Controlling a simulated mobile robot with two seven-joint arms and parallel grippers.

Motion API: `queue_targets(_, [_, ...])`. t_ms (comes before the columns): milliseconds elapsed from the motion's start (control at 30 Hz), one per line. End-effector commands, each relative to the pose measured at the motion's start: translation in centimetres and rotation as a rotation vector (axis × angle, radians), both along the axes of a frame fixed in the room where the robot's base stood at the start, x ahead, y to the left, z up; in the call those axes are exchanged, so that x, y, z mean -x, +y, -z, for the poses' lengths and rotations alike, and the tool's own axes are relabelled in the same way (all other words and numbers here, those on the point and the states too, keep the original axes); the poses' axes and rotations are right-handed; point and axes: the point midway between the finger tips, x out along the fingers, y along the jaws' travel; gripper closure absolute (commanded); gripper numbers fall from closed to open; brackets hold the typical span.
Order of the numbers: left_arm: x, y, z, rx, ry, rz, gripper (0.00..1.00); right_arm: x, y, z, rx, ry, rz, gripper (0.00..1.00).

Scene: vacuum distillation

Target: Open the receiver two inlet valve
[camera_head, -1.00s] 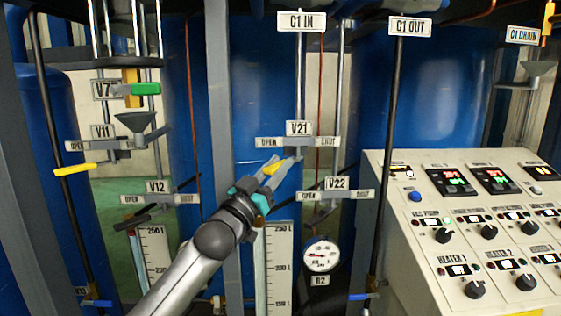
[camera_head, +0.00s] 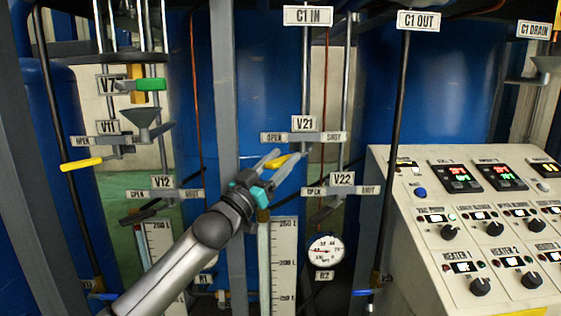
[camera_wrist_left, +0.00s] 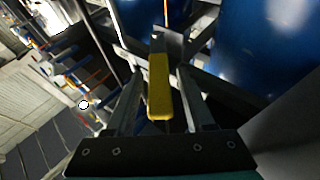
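The V21 label (camera_head: 303,123) hangs on a grey plate marked OPEN on the left and SHUT on the right. Below it is a valve with a yellow handle (camera_head: 279,161), which points down and to the left. My left gripper (camera_head: 290,156) is at this handle, its two fingers spread to either side. In the left wrist view the yellow handle (camera_wrist_left: 159,90) lies between the fingers, with a gap visible on both sides. I cannot tell which valve is the receiver two inlet from the labels alone. My right gripper is not in view.
V22 (camera_head: 342,179) is just right and below, with a dark handle. V12 (camera_head: 161,182) and V11 (camera_head: 107,127), with a yellow handle, are at left. A grey upright (camera_head: 224,80) stands close beside my left arm. A control panel (camera_head: 405,235) fills the right.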

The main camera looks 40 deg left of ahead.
Motion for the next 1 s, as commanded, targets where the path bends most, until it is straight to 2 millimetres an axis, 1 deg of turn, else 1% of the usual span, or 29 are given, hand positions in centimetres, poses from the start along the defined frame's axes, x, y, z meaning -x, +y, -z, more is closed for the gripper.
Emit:
queue_targets(300, [0.0,0.0,0.3,0.001,0.005,0.000,0.40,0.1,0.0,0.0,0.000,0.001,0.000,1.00])
queue_targets(467, [0.8,0.0,0.8,0.001,0.007,-0.001,0.40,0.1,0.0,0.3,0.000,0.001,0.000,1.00])
queue_targets(567, [1.8,0.0,1.3,0.001,0.007,0.000,0.40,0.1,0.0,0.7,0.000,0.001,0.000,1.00])
queue_targets(1000, [7.3,0.1,3.5,0.000,0.007,0.000,0.40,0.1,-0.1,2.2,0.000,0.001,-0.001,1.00])
